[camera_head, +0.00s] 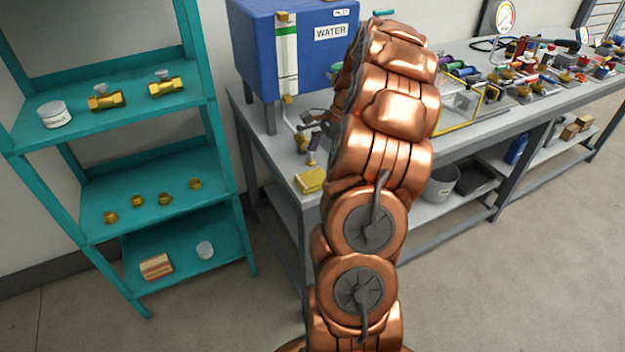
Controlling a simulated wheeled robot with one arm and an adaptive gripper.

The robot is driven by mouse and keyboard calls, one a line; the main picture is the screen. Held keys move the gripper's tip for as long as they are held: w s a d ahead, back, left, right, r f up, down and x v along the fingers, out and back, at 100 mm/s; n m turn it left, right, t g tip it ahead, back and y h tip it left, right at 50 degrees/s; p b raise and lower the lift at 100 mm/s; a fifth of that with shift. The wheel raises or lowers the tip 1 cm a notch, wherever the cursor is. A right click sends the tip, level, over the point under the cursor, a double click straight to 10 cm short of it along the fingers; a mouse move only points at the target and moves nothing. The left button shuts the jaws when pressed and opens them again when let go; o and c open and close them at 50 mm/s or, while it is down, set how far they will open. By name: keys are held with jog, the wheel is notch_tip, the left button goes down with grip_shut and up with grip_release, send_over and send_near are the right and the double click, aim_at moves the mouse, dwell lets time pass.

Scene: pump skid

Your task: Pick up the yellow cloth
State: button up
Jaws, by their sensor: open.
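The yellow cloth (310,181) looks like a small folded square. It lies flat at the front left corner of the grey workbench (262,142), below the blue water tank. My copper arm rises through the middle of the head camera view, just right of the cloth, and covers part of the bench behind it.
A blue tank (300,45) marked WATER stands behind the cloth, with small fittings (305,136) beneath it. A teal shelf (150,190) holding brass valves stands left. Many parts crowd the bench at right. The floor (500,290) at right is clear.

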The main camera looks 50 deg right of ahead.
aim_at(314, 176)
jog(key=shift+p+x, duration=0.95)
jog(key=shift+x, duration=1.9)
jog(key=shift+c, duration=0.2)
jog(key=c, duration=1.2)
